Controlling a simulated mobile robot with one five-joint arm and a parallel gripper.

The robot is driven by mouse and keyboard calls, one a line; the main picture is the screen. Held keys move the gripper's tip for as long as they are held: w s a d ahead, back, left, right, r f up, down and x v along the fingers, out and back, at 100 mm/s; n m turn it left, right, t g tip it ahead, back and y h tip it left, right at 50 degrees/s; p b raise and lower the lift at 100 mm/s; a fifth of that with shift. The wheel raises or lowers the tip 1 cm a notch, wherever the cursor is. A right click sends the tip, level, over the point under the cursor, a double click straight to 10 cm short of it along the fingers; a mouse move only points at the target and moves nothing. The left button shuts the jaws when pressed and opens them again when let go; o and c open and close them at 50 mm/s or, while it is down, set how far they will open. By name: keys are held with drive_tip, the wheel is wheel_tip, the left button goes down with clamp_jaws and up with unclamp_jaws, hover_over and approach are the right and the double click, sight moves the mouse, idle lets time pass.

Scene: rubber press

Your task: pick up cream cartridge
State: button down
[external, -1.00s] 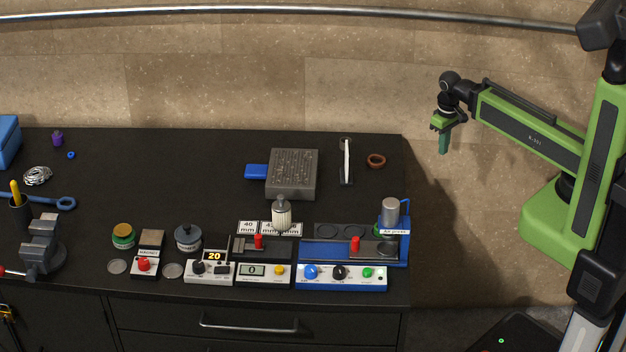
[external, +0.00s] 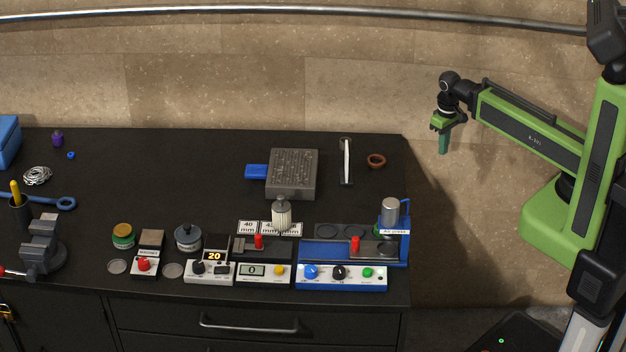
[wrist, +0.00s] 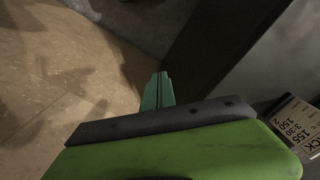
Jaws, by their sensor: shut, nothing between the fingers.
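The cream cartridge (external: 281,214) stands upright on the bench, behind the grey device with the red knob, near the white number labels. It is a ribbed, cream-coloured cylinder with a narrower neck on top. My gripper (external: 444,144) hangs in the air to the right of the bench's right edge, fingers down, well apart from the cartridge. Its green fingers are shut and empty. They also show in the wrist view (wrist: 158,90), over wall and floor. The cartridge is not in the wrist view.
A blue press (external: 352,253) with a metal cylinder stands between my gripper and the cartridge. A brown ring (external: 376,160) lies near the right edge.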

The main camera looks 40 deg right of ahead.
idle(0.3)
drive_tip(key=c, duration=0.6)
unclamp_jaws()
